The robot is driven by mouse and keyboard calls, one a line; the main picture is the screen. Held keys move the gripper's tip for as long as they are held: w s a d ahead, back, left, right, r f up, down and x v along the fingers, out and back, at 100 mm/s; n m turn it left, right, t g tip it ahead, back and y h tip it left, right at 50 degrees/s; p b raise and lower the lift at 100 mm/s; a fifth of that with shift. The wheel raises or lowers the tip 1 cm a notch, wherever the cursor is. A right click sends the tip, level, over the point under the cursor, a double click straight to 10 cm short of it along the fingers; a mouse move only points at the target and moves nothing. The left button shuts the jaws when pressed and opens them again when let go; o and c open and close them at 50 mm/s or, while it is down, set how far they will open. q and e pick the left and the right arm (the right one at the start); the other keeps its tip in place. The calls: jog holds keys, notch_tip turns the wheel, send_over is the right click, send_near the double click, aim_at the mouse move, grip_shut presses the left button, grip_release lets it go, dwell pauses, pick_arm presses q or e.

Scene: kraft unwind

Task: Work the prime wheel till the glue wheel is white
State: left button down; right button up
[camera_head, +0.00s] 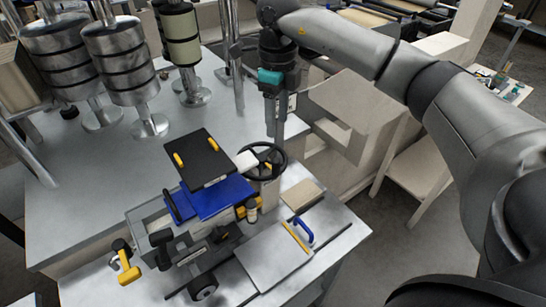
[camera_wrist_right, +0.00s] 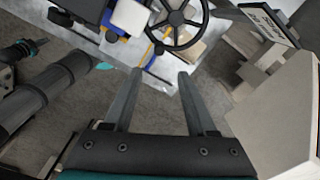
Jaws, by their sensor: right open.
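The prime wheel looks to be the black spoked handwheel (camera_head: 262,161) at the back right of the small machine on the metal table. It also shows at the top of the right wrist view (camera_wrist_right: 177,22). My right gripper (camera_head: 275,136) points down just above and behind the wheel. In the right wrist view its two fingers (camera_wrist_right: 158,76) are apart with nothing between them, and the wheel lies beyond the tips. A dark wheel (camera_head: 203,287) sits at the machine's front; I cannot tell whether it is the glue wheel. No wheel clearly shows white glue. My left gripper is not in view.
A black plate with yellow grips (camera_head: 203,158) and a blue block (camera_head: 217,197) are on the machine. A pale board with a blue handle (camera_head: 270,262) lies at front right. Rolls on stands (camera_head: 120,60) are at back left. A beige cabinet (camera_head: 345,115) stands right of my gripper.

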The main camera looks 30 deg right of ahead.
aim_at(276, 160)
jog(key=f, duration=0.3)
jog(key=shift+s+f+p, duration=0.2)
jog(key=shift+f+p, duration=0.1)
jog(key=shift+f, duration=0.05)
notch_tip(276, 160, down, 10)
jog(key=shift+w+a+p, duration=0.1)
jog(key=shift+w+p, duration=0.05)
jog(key=shift+p, duration=0.55)
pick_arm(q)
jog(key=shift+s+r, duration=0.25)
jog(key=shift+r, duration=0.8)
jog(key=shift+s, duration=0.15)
pick_arm(e)
grip_shut()
